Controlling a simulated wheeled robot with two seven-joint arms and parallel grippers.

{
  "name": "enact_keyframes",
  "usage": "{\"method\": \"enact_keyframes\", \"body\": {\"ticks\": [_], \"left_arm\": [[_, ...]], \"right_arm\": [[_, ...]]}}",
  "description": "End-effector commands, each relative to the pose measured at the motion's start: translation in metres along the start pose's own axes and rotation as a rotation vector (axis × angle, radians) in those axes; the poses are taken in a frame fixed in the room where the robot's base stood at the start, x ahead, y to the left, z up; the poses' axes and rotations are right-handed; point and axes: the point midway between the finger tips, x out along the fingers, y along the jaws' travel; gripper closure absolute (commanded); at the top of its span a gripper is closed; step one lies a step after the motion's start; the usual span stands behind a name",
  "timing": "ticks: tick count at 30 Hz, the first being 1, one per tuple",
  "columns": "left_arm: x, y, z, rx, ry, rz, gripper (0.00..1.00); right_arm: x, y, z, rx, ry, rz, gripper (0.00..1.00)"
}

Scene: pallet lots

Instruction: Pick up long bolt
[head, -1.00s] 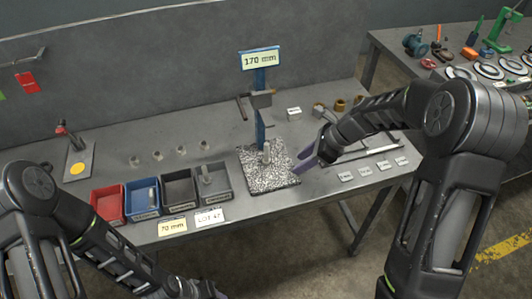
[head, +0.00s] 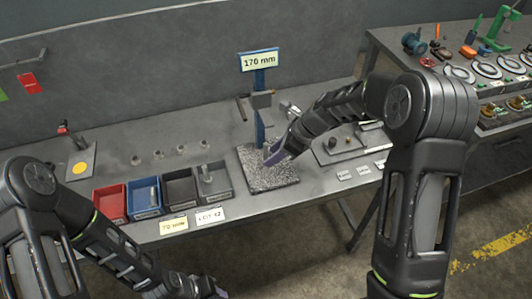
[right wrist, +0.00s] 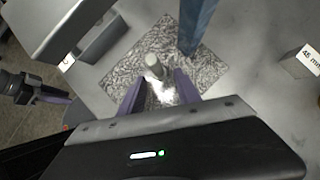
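A grey bolt (right wrist: 153,64) stands upright on the speckled plate (right wrist: 128,72) in the right wrist view. In the head view the speckled plate (head: 255,178) lies in front of a blue post (head: 260,115) with a "170 mm" sign; the bolt there is mostly hidden by my right gripper. My right gripper (head: 273,157) is low over the plate. In the right wrist view its purple fingers (right wrist: 158,90) are spread apart, with the bolt at the gap between their tips; I see no contact. My left gripper (head: 217,292) shows only partly at the bottom edge.
Red, blue and dark bins (head: 145,197) stand in a row left of the plate; some hold bolts. Several small upright parts (head: 158,154) stand behind them. A grey tray (head: 335,155) lies right of the plate, partly behind my right arm. A second bench (head: 440,40) stands at right.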

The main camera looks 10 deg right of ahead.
Motion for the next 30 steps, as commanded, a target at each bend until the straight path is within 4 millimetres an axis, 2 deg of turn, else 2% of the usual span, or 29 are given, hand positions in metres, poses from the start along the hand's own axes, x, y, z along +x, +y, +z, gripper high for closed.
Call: {"method": "enact_keyframes", "body": {"ticks": [7,12,28,30], "left_arm": [[-0.009,0.003,0.001,-0.002,-0.002,-0.003,0.67],[-0.011,0.003,0.001,-0.003,-0.003,-0.004,0.67],[-0.011,0.003,0.002,-0.003,-0.003,-0.004,0.67],[-0.011,0.003,0.002,-0.003,-0.003,-0.004,0.67]], "right_arm": [[0.019,0.001,0.033,-0.002,0.0,0.001,0.6],[0.031,0.0,0.03,0.001,0.0,0.0,0.6],[0.031,0.0,0.03,0.001,0.0,0.0,0.6],[0.031,0.0,0.03,0.001,0.0,0.0,0.65]]}}
